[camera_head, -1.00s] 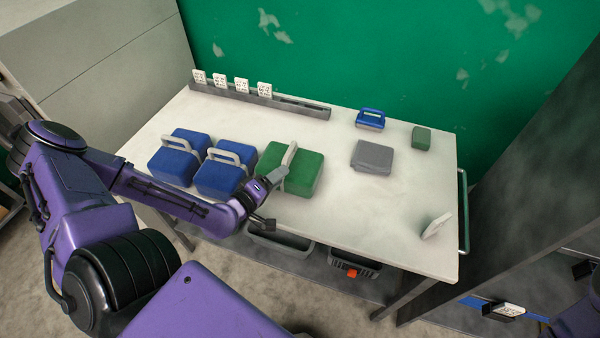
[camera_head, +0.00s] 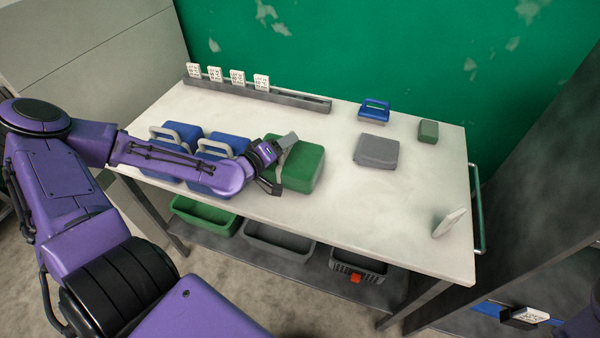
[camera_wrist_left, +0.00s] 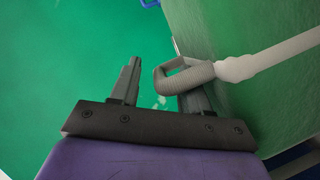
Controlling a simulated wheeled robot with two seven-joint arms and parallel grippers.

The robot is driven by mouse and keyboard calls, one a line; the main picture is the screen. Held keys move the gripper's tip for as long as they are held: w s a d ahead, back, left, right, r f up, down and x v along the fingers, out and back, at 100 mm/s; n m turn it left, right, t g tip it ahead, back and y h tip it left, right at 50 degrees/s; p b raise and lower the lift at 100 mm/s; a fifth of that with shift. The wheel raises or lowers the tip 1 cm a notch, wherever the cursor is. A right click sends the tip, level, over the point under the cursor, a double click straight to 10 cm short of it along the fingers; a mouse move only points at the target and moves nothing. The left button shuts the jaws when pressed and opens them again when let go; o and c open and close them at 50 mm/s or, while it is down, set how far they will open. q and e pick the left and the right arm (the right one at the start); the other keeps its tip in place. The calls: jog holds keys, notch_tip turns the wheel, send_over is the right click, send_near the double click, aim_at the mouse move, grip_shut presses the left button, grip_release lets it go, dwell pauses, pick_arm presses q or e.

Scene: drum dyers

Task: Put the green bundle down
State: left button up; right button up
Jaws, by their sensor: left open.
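The green bundle (camera_head: 306,168) rests on the white table, right of two blue bundles. Its grey handle (camera_head: 283,156) is mostly hidden by my gripper in the head view. My left gripper (camera_head: 279,166) is at the bundle's left side, by the handle. In the left wrist view its fingers (camera_wrist_left: 162,88) are apart. The looped handle (camera_wrist_left: 188,76) shows there beside the right finger, partly in front of it, and the green bundle side (camera_wrist_left: 240,30) fills the right. I cannot tell whether the finger touches the handle. My right gripper is not in view.
The two blue bundles (camera_head: 228,146) lie under and behind my left forearm. A card rack (camera_head: 290,99) runs along the back. A grey block (camera_head: 376,151), a blue handled item (camera_head: 375,110) and a small green block (camera_head: 428,131) stand to the right.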

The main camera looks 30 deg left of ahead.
pick_arm(q)
jog(key=shift+s+r, duration=0.15)
jog(key=shift+s+a, duration=0.1)
jog(key=shift+a, duration=0.05)
jog(key=shift+c, duration=0.8)
jog(key=c, duration=0.6)
grip_shut()
